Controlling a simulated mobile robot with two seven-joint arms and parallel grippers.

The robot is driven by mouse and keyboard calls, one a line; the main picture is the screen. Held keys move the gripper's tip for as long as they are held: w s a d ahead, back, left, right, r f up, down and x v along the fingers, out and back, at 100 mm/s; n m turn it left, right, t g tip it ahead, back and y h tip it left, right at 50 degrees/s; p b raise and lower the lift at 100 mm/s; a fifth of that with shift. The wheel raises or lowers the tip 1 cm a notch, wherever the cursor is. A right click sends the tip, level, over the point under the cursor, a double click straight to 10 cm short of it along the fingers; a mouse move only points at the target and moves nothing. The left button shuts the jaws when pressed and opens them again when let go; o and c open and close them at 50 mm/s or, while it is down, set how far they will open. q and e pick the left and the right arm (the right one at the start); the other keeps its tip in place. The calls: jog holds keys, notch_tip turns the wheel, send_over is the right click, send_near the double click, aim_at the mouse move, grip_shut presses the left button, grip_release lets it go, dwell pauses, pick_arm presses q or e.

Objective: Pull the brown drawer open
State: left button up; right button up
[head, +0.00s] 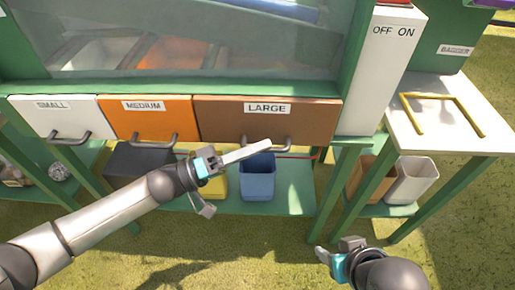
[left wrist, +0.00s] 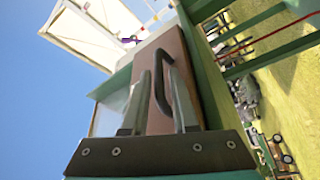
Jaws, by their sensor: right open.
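The brown drawer (head: 225,120), labelled LARGE, is shut in the row under the glass-fronted cabinet. Its grey bar handle (head: 285,145) hangs from the front. My left gripper (head: 238,178) is open in front of the drawer, with one finger overlapping the handle's left part in the head view. In the left wrist view, the drawer (left wrist: 177,45) and its dark handle (left wrist: 160,90) appear between the spread fingers (left wrist: 162,68). I cannot tell whether they touch the handle. My right gripper (head: 334,250) is open and empty, low over the grass at the right.
A white SMALL drawer (head: 60,120) and an orange MEDIUM drawer (head: 150,122) sit left of the brown one. Below, a blue bin (head: 257,180) and a yellow bin (head: 220,186) stand on the green shelf. A side table (head: 450,135) is at the right. Grass in front is open.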

pick_arm(q)
jog(key=shift+c, duration=0.4)
grip_shut()
jog(key=shift+w+r, duration=0.1)
dwell(1.0)
